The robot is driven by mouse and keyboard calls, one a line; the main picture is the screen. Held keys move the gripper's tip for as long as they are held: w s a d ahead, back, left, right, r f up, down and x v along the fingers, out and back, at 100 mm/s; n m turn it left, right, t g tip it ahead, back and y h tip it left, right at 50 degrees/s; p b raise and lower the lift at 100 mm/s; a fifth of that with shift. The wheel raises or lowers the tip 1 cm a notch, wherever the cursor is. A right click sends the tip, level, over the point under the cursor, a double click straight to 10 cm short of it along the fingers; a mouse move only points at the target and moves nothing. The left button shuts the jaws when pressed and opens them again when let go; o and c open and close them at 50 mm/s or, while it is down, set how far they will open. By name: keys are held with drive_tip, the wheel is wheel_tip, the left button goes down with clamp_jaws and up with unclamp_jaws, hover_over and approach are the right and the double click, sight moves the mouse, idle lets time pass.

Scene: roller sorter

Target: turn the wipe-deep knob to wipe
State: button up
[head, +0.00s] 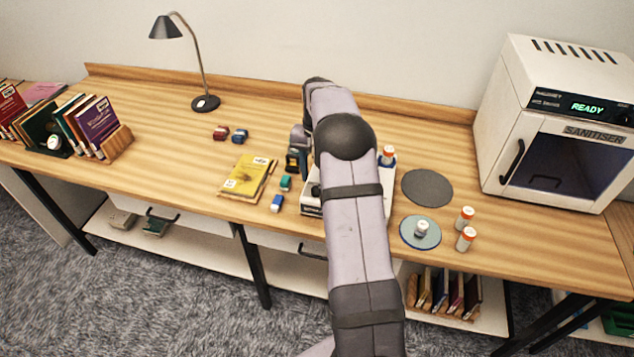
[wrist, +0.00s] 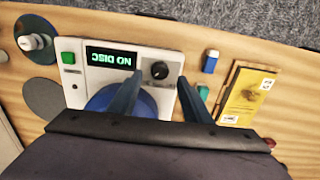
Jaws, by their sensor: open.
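A white disc machine (wrist: 74,91) shows in the wrist view, with its display upside down reading "NO DISC". A round black knob (wrist: 159,70) with a light pointer mark sits beside the display; its labels are too small to read. My gripper (wrist: 161,80) is open and empty, its fingers to the left and right of the knob in the picture. I cannot tell how high they are above it, and I see no contact. In the head view my arm hides most of the machine (head: 311,209), including the knob.
A green button (wrist: 68,57) and a blue round part (wrist: 103,98) are on the machine. A yellow book (head: 248,176) and small blocks lie left of it. A sanitiser (head: 560,130) reading "READY" stands far right.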

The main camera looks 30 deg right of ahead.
drive_tip(key=shift+f+p, duration=0.8)
drive_tip(key=shift+f, duration=1.45)
drive_tip(key=shift+c, duration=0.7)
drive_tip(key=c, duration=0.9)
